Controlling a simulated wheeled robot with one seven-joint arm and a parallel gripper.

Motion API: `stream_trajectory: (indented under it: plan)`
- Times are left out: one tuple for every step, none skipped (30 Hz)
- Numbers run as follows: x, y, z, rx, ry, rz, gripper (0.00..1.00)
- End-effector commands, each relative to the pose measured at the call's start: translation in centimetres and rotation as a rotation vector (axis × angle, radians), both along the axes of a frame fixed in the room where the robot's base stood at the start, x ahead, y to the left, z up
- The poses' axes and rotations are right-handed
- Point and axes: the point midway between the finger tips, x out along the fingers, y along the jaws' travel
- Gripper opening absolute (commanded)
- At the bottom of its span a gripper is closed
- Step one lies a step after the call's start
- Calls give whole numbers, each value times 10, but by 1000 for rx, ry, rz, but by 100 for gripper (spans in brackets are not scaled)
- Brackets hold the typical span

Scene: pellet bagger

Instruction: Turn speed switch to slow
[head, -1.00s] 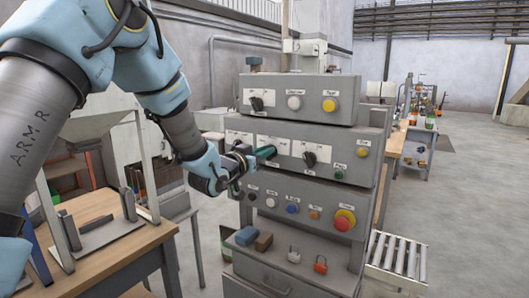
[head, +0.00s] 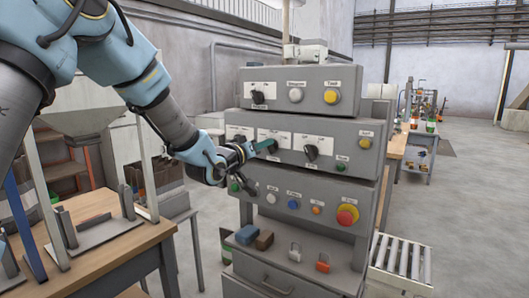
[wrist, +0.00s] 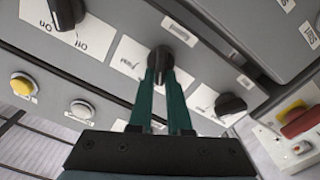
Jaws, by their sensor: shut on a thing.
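The speed switch (wrist: 159,59) is a dark rotary knob on a grey panel. In the wrist view a white label at its left appears to read "Fast", and the lettering on its other side is hidden or unclear. My gripper (wrist: 160,72) has its two teal fingers shut on the knob. In the head view my gripper (head: 273,146) reaches the second panel row from the left, and its fingers cover the knob there. I cannot tell the pointer's exact setting.
Another dark knob (head: 311,153) sits right of my gripper, and one (head: 258,97) is on the row above. Coloured buttons and a red emergency stop (head: 347,215) line the row below. Padlocks and blocks lie on the shelf beneath. A wooden table (head: 120,252) stands at left.

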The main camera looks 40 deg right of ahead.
Motion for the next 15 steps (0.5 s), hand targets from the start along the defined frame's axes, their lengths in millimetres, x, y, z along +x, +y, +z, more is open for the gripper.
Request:
stream_trajectory:
  plan:
    - [2, 1, -3, -11, 41, 2, 0]
    - [2, 1, -3, -18, 66, 3, 0]
    - [2, 1, -3, -27, 97, 2, 0]
    - [2, 1, -3, -32, 122, 1, 0]
    - [3, 1, -3, -38, 144, 2, 0]
    - [3, 1, -3, -45, 173, 2, 0]
    - [3, 1, -3, -50, 195, 1, 0]
    - [3, 1, -3, -56, 213, 2, 0]
    - [4, 1, -3, -63, 239, 2, 0]
    - [3, 1, -3, -67, 255, 1, 0]
    - [3, 1, -3, -72, 273, 1, 0]
    - [4, 1, -3, -77, 291, 1, 0]
    - [4, 1, -3, -80, 307, 2, 0]
    - [4, 1, -3, -84, 318, 1, 0]
    - [4, 1, -3, -88, 334, 1, 0]
